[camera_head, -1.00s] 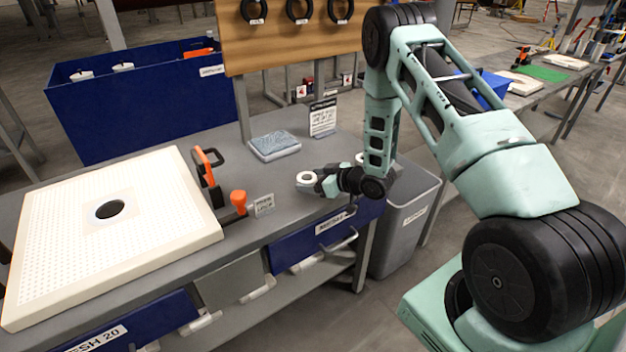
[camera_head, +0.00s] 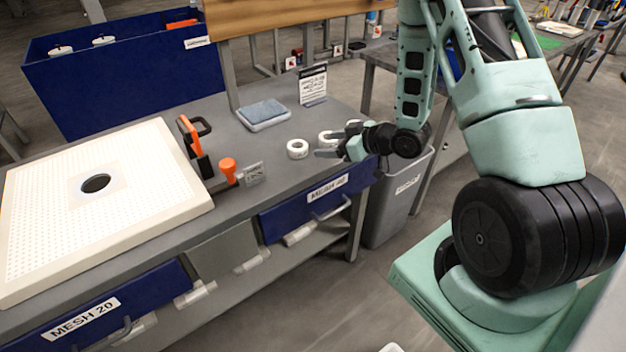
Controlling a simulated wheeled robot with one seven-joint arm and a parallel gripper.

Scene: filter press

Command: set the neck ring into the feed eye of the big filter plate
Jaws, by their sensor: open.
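The big filter plate (camera_head: 135,210) is cream-coloured and perforated. It lies on the bench at the left, with its round dark feed eye (camera_head: 95,183) in view and empty. A white neck ring (camera_head: 297,149) lies flat on the bench to the left of my gripper. A second white ring (camera_head: 326,138) lies just behind my gripper, partly hidden by it. Part of a similar pale thing (camera_head: 352,123) shows further back, mostly hidden. My gripper (camera_head: 326,153) is open, low over the bench, with its fingers pointing left. It looks empty and apart from the left ring.
An orange-handled tool (camera_head: 190,136) and an orange knob (camera_head: 228,168) stand at the plate's right edge. A blue-grey cloth (camera_head: 263,114) and a label stand (camera_head: 313,85) are behind the rings. A grey bin (camera_head: 395,205) stands right of the bench.

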